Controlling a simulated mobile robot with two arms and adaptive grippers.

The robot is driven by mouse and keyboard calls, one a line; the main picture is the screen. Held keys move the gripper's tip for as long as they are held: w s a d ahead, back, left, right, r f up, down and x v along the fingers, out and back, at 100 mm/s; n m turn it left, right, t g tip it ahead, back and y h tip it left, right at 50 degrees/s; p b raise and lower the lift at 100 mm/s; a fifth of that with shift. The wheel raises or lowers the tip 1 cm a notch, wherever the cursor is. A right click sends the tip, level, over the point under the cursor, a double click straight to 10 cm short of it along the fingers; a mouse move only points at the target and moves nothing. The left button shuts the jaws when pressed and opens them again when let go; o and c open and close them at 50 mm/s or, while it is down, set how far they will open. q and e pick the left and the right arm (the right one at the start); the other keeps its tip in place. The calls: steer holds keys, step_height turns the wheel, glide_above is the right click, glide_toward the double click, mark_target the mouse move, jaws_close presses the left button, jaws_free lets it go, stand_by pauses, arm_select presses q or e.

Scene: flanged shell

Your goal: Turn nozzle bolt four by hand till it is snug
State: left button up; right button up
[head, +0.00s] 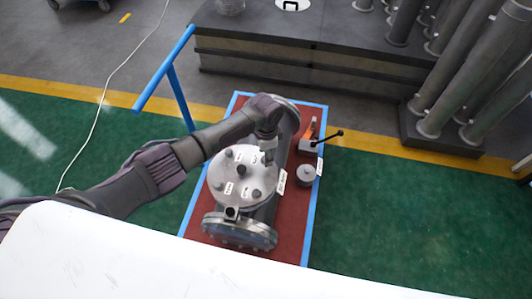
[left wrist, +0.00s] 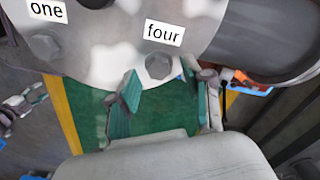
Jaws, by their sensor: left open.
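The flanged shell (head: 240,236) stands on a red mat, with a round grey nozzle cover (head: 236,187) on top that carries several bolts and small white labels. In the left wrist view, nozzle bolt four (left wrist: 158,66) is a grey hex head beside the label "four" (left wrist: 164,33), near the cover's edge. My left gripper (head: 268,158) is over the cover's upper right edge. In the left wrist view the left gripper (left wrist: 167,80) is open, its teal-padded fingers apart on either side below bolt four, not visibly touching it. How far the bolt is screwed in cannot be told. My right gripper is not in view.
Bolt one (left wrist: 45,45) is on the same cover to the left. A small grey cylinder (head: 306,175) and a black-handled device (head: 318,144) are right of the shell on the red mat (head: 291,222). A blue rail (head: 165,68) stands behind my left arm. Green floor lies right.

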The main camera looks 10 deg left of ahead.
arm_select(q)
step_height(320, 180, up, 12)
stand_by(0.4)
stand_by(0.3)
